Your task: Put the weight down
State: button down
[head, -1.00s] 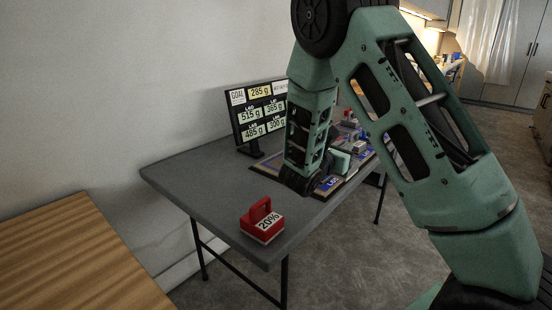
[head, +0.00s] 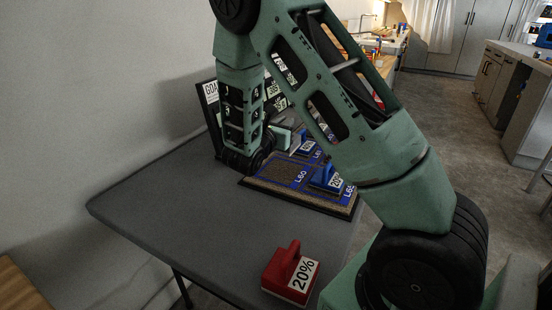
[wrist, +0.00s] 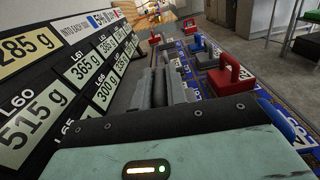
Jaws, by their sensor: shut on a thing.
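My gripper (wrist: 163,80) reaches forward in the wrist view, its grey fingers close together beside the display board. It is shut on a weight, but the held piece is mostly hidden and I cannot tell its colour. In the head view my arm covers the fingertips. A patterned mat with blue labels (head: 278,192) lies on the grey table (head: 165,205). A blue weight (head: 327,178) stands on it, with another blue weight (head: 308,147) behind. The wrist view shows a red weight (wrist: 234,82) and a blue weight (wrist: 207,58) right of my fingers.
A red weight marked 20% (head: 291,274) stands near the table's front edge. The display board with gram readings (wrist: 75,70) stands close on the left of my gripper. The table's left and middle surface is bare. A wooden surface (head: 18,288) is at the lower left.

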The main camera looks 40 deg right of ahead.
notch_tip(320, 180, down, 8)
jog(key=shift+s+f+b, duration=0.1)
jog(key=shift+f+b, duration=0.05)
jog(key=shift+b, duration=0.2)
jog(key=c, duration=1.4)
grip_release()
jog(key=shift+f, duration=0.1)
